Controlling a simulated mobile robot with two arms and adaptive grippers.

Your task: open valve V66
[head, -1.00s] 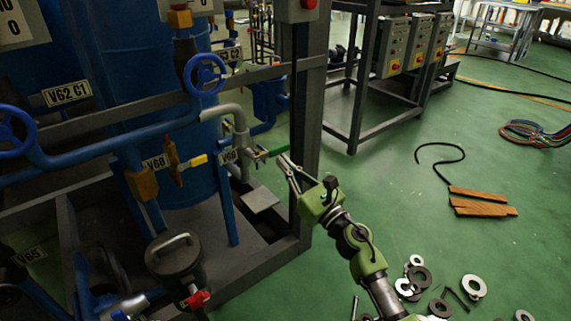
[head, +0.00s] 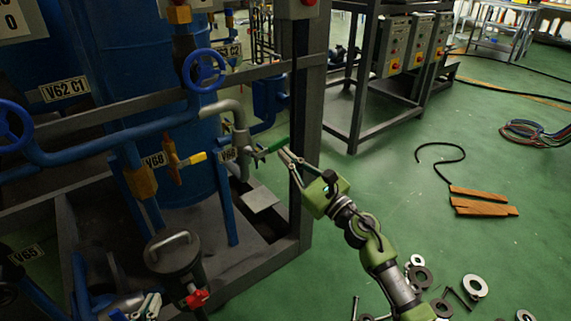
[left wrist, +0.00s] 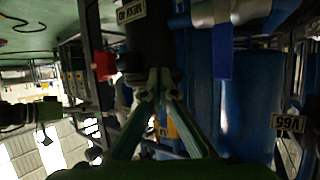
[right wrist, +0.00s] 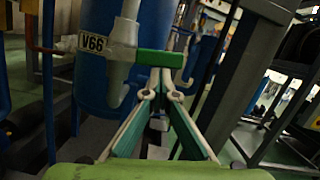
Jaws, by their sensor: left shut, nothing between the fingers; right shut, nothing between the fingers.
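Valve V66 has a green lever handle (head: 270,147) on a grey pipe at the rig's corner, beside its V66 label (head: 229,155). In the right wrist view the green handle (right wrist: 158,58) lies across the picture beside the V66 label (right wrist: 93,42). My right gripper (head: 284,153) is shut and empty. Its fingertips (right wrist: 165,75) are at the handle's lower edge in the picture; I cannot tell whether they touch it. My left gripper (head: 154,298) is shut and empty at the lower left, near a red-handled fitting (head: 196,299). Its closed fingertips (left wrist: 158,80) show in the left wrist view.
A dark frame post (head: 303,120) stands just behind my right gripper. A yellow-handled valve V68 (head: 185,160) and a blue handwheel (head: 204,71) are to the left. Metal rings (head: 474,287) lie on the open green floor at right.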

